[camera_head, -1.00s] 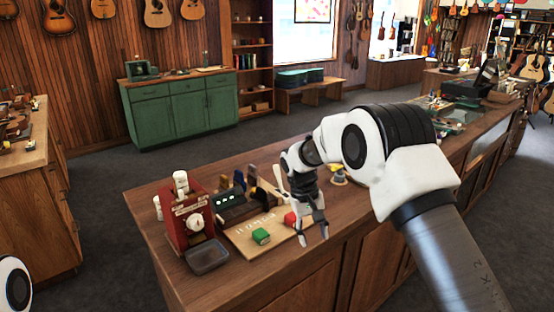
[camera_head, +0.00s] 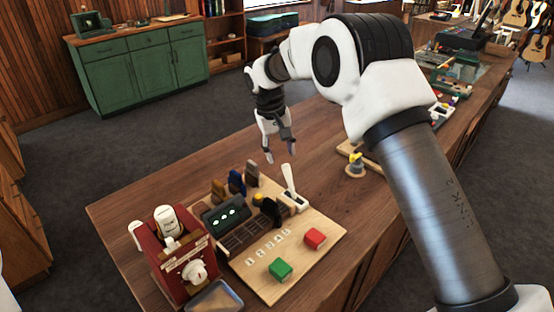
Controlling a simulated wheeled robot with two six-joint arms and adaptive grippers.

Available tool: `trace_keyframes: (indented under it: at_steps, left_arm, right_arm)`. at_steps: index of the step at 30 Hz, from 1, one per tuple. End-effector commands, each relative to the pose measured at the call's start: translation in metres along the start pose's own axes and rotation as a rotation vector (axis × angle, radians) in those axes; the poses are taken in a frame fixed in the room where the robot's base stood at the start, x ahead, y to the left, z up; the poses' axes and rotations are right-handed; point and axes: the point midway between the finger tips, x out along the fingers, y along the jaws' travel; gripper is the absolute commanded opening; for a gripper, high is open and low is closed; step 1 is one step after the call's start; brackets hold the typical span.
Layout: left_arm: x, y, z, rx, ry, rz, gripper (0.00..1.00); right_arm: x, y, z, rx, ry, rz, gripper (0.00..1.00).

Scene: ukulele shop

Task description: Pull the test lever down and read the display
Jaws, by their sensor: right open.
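A test board (camera_head: 318,238) of pale wood lies on the brown counter, seen in the head view. The test lever (camera_head: 288,176), with a white handle, stands upright at the board's far right side. The display (camera_head: 226,214) is a dark box with small lit greenish marks, too small to read. A green block (camera_head: 280,269) and a red block (camera_head: 315,238) sit on the board's near part. My right gripper (camera_head: 281,158) points down above the counter, beyond and slightly left of the lever's top, open and empty. My left gripper is out of view.
A red machine (camera_head: 177,256) with white bottles stands left of the board, with a grey tray (camera_head: 216,298) before it. Bare counter (camera_head: 150,196) lies at the far left.

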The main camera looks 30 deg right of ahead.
Motion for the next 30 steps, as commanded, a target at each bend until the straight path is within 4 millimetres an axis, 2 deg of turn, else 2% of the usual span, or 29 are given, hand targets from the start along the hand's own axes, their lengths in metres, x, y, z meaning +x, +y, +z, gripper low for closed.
trace_keyframes:
  at_steps: [9,13,19,23,30]
  left_arm:
    - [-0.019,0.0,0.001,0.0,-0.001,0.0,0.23]
    - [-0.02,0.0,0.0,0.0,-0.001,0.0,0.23]
    - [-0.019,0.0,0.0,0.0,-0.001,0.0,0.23]
    - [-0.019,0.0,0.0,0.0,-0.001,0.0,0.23]
    - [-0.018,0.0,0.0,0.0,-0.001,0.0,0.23]
  right_arm:
    - [0.056,0.001,0.001,0.0,-0.003,-0.001,0.48]
    - [0.066,0.001,0.001,0.0,-0.001,-0.001,0.48]
    - [0.067,0.0,0.001,0.0,0.0,-0.001,0.48]
    - [0.066,0.0,0.001,0.0,0.0,0.0,0.02]
    - [0.067,0.0,0.001,0.001,0.002,-0.001,0.0]
